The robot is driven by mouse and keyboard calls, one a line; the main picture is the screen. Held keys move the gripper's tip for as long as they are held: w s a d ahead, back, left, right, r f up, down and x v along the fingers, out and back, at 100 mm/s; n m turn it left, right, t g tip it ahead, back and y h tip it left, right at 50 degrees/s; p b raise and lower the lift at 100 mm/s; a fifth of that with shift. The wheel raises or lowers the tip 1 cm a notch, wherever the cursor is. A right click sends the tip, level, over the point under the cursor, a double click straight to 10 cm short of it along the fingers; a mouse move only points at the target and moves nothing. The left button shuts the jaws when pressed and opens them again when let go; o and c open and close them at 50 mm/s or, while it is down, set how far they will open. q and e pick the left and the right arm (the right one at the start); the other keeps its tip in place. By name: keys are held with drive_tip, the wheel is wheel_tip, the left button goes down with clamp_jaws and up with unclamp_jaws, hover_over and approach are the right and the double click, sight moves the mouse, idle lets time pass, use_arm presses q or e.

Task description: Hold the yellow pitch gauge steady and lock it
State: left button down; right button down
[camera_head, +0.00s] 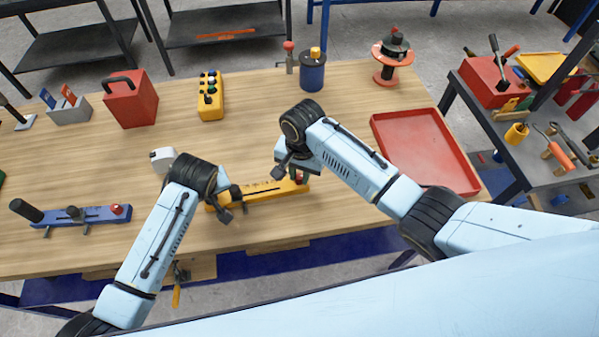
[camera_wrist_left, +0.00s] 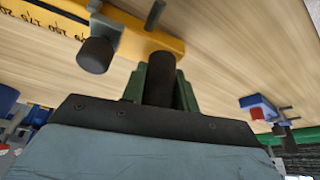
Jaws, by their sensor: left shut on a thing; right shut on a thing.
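The yellow pitch gauge (camera_head: 265,190) lies near the table's front edge, and its numbered scale shows in the left wrist view (camera_wrist_left: 35,30). My left gripper (camera_head: 222,192) is shut on the black grip at the gauge's left end; in the left wrist view its green fingers (camera_wrist_left: 160,82) stand around that grip. A slider with a dark knob (camera_wrist_left: 97,52) sits on the bar beside them.
A blue gauge (camera_head: 90,215) lies to the left, and a white tape measure (camera_head: 162,158) behind my left wrist. A red tray (camera_head: 425,148) is at the right. A red box (camera_head: 131,100) and yellow control box (camera_head: 211,98) stand farther back. The middle is mostly clear.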

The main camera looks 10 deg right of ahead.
drive_tip(key=shift+n, duration=0.4)
drive_tip(key=n, duration=0.3)
drive_tip(key=shift+n, duration=0.4)
drive_tip(key=n, duration=0.4)
drive_tip(key=shift+n, duration=0.3)
drive_tip(key=n, duration=0.4)
drive_tip(key=shift+w+d, duration=0.1)
drive_tip(key=shift+n+g, duration=0.3)
drive_tip(key=shift+n, duration=2.1)
drive_tip(key=c, duration=1.3)
unclamp_jaws()
drive_tip(key=shift+o, duration=0.2)
